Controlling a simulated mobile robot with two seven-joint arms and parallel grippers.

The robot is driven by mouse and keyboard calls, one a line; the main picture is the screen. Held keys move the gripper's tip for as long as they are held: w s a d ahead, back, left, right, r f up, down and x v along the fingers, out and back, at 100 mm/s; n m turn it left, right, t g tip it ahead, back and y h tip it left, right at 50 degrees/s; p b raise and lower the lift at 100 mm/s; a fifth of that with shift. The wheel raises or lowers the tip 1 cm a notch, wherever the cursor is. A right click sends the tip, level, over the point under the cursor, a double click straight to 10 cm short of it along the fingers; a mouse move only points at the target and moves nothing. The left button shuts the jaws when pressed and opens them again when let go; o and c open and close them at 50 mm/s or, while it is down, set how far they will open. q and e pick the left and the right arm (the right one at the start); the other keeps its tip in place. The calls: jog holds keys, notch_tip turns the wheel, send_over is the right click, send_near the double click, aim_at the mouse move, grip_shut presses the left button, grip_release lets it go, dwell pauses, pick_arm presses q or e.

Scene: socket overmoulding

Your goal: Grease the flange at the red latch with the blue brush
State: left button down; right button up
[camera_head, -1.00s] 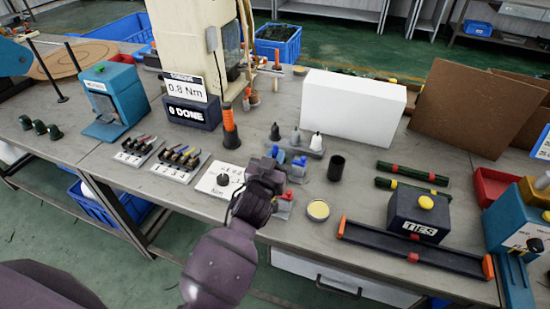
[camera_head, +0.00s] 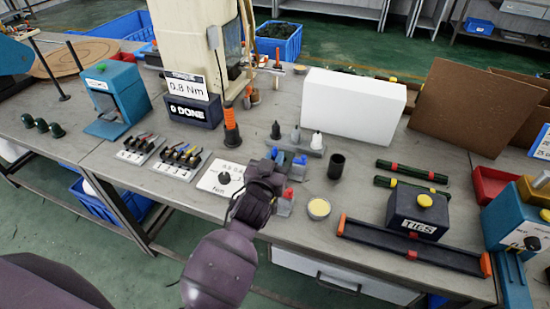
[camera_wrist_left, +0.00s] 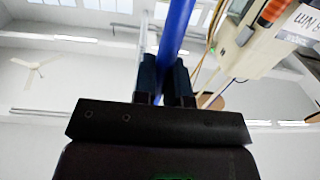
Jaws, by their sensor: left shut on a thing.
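My left gripper (camera_head: 270,172) hangs over the bench beside the grey connector fixture. In the left wrist view its two fingers (camera_wrist_left: 166,78) are shut on the blue brush (camera_wrist_left: 175,30), of which only the blue handle shows. The brush tip is hidden in both views. The red latch (camera_head: 288,193) sits on a grey block just right of the gripper in the head view. Blue latches (camera_head: 299,160) show behind it. The flange is too small to make out. A round tin with yellowish content (camera_head: 318,208), perhaps grease, stands right of the red latch. My right gripper is out of view.
A black cup (camera_head: 337,167) stands behind the tin. A rack with black, grey and white nozzles (camera_head: 297,141) and a white box (camera_head: 353,105) stand behind. The TIES box (camera_head: 415,218) is at right.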

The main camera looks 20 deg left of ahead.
pick_arm(q)
jog(key=shift+w, duration=0.75)
jog(key=shift+s, duration=0.2)
